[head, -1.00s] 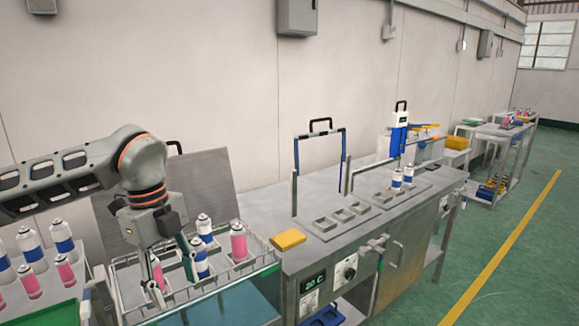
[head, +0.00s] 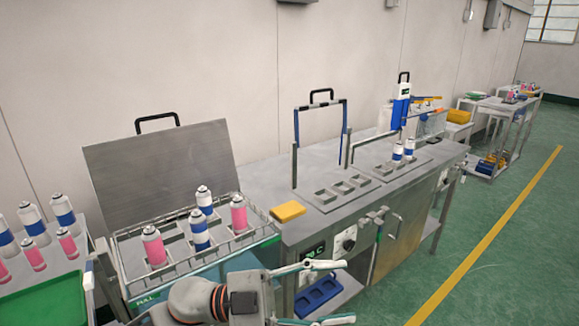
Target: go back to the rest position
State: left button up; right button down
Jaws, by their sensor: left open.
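My left gripper (head: 335,292) is low in the head view, in front of the bench. Its two fingers are spread wide with nothing between them. It is clear of the wire-sided rack (head: 262,240) to its upper left. Two pink cans, one at the rack's front left (head: 153,246) and one at its right (head: 238,214), stand upright in the rack. Two blue-and-white cans (head: 199,231) stand there too, one behind the other. My right gripper is not in the picture.
A raised grey lid (head: 160,175) stands behind the rack. A yellow block (head: 288,211) lies on the steel bench (head: 262,185). Two cans (head: 398,152) stand at the bench's far slots. A green tray (head: 45,300) and more cans are at the left. The green floor at right is clear.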

pick_arm(q)
jog(key=w+a+f+n+t+y, duration=0.4)
jog(key=a+f+n+t+y, duration=0.1)
jog(key=a+f+n+t, duration=0.3)
jog(key=w+a+f+n+t+y, duration=0.5)
jog(key=f+n+t, duration=0.3)
jog(key=n+t, duration=0.25)
jog(key=s+a+f+n+g+y, duration=0.1)
jog(key=s+a+f, duration=0.3)
jog(key=f, duration=0.4)
jog(key=s+a+f+n+g+y, duration=0.2)
jog(key=s+a+f+g+y, duration=0.1)
jog(key=f, duration=0.5)
jog(key=s+a+f+n+g+y, duration=0.1)
jog(key=s+a+f+g+y, duration=0.1)
jog(key=s+a+f+y, duration=0.2)
jog(key=s+a+f, duration=0.3)
jog(key=s+f, duration=0.1)
jog(key=shift+s+f+n, duration=0.3)
jog(key=shift+s+n, duration=0.05)
